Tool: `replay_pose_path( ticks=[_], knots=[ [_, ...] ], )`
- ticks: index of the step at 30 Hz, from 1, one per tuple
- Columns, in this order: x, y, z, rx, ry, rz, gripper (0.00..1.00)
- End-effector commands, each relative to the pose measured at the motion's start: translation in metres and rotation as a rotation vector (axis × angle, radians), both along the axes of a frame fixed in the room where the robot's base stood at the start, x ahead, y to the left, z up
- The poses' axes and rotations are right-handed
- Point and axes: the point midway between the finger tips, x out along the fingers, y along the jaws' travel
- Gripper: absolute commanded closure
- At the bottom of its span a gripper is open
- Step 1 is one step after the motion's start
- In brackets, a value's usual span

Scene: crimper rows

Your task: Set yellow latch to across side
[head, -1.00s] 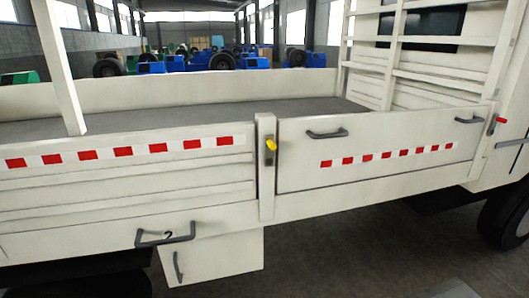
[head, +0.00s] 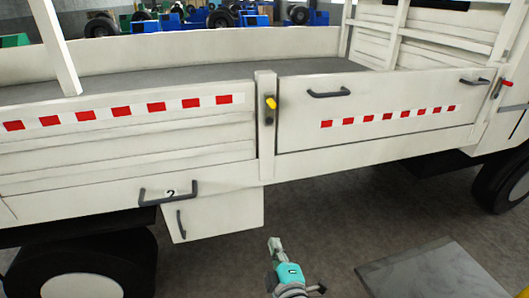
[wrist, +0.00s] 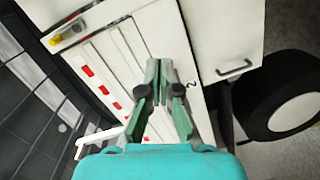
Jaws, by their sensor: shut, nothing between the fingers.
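The yellow latch (head: 271,102) sits on a dark plate on the white post between the two side panels of the truck bed. Its short yellow handle looks tilted in the head view; its exact setting is hard to tell at this size. The latch also shows at the upper left of the wrist view (wrist: 56,41). My gripper (head: 274,243) is low in front of the truck, below the latch and well apart from it. In the wrist view my gripper's fingertips (wrist: 159,63) are together with nothing between them.
The right panel has a grey handle (head: 329,94), and a red latch (head: 506,82) sits at its far right end. A grey handle (head: 168,193) and a storage box (head: 212,216) are below the bed. A grey platform (head: 425,272) lies at lower right. Open floor surrounds my gripper.

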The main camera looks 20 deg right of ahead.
Motion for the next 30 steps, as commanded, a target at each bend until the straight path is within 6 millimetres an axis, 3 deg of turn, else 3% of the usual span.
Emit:
replay_pose_path(
  ticks=[3, 15, 24, 30],
  knots=[
    [0.027, 0.004, 0.026, -0.068, -0.019, -0.012, 1.00],
    [0.099, 0.015, 0.120, -0.289, -0.047, -0.075, 1.00],
    [0.136, 0.022, 0.201, -0.428, -0.057, -0.134, 1.00],
    [0.148, 0.024, 0.239, -0.485, -0.053, -0.162, 1.00]
  ],
)
